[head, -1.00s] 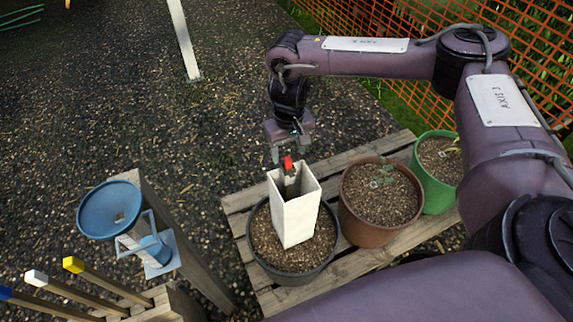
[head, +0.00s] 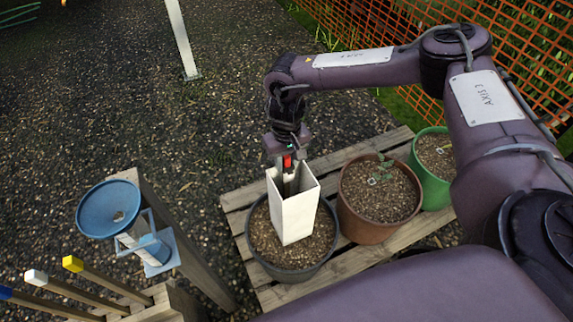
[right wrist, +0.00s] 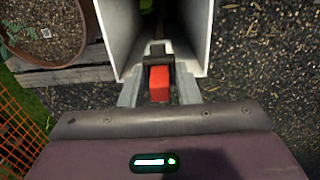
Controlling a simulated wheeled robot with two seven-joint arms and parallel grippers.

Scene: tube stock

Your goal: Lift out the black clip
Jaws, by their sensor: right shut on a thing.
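A white square tube (head: 294,217) stands upright in a dark pot of soil (head: 262,262). The black clip (right wrist: 157,60) with its red part (right wrist: 160,84) sits at the tube's top edge. The red part also shows in the head view (head: 287,162). My right gripper (head: 287,165) is at the tube's mouth and shut on the clip; its two fingers lie on either side of the red part in the right wrist view (right wrist: 159,92). The clip's lower end is hidden inside the tube. My left gripper is not in view.
A brown pot (head: 368,230) with a seedling and a green pot (head: 428,190) stand to the right on the wooden pallet (head: 236,200). A blue funnel (head: 108,210) on a post and several colour-tipped stakes (head: 75,264) stand at the left.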

